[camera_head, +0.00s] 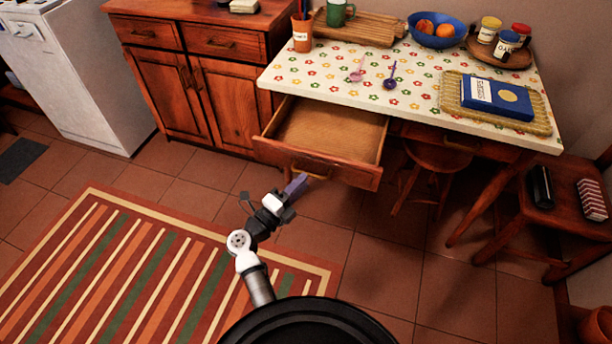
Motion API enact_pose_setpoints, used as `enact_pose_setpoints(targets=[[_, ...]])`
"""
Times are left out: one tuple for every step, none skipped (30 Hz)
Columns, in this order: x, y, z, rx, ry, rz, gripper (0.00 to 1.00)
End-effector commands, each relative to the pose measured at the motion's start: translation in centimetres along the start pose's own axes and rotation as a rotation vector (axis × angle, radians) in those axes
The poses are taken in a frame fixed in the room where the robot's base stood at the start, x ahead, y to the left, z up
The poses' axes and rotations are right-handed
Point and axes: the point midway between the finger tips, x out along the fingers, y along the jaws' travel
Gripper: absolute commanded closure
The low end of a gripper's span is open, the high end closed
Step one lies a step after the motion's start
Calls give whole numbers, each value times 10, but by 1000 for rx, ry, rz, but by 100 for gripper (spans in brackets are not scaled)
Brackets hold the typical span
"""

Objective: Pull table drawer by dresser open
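The table drawer (330,132) is pulled well out from under the table's (330,72) patterned top, on the side by the wooden dresser (205,75). Its inside looks empty. A curved handle (312,171) is on its front panel. My gripper (299,183) is just in front of and below this handle, its purple fingertip end pointing at it. From this view I cannot tell whether the fingers touch the handle or how far apart they are.
A stool (437,160) stands under the table, right of the drawer. A chair (560,205) with a dark object and a striped box is at the right. A striped rug (150,270) lies left of my arm. Tiled floor (390,265) is clear in front of the table.

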Motion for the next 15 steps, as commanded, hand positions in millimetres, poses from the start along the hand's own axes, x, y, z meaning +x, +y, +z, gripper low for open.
enact_pose_setpoints(targets=[[8, -1, 0, 0, 3, -1, 68], [12, -1, 0, 0, 2, 0, 68], [17, -1, 0, 0, 1, 0, 68], [19, -1, 0, 0, 2, 0, 68], [22, 0, 0, 0, 2, 0, 68], [24, 0, 0, 0, 1, 0, 68], [26, 0, 0, 0, 0, 0, 68], [27, 0, 0, 0, 0, 0, 68], [28, 0, 0, 0, 0, 0, 68], [28, 0, 0, 0, -1, 0, 68], [29, 0, 0, 0, -1, 0, 68], [29, 0, 0, 0, -1, 0, 68], [29, 0, 0, 0, -1, 0, 68], [29, 0, 0, 0, -1, 0, 68], [29, 0, 0, 0, 0, 0, 68]])
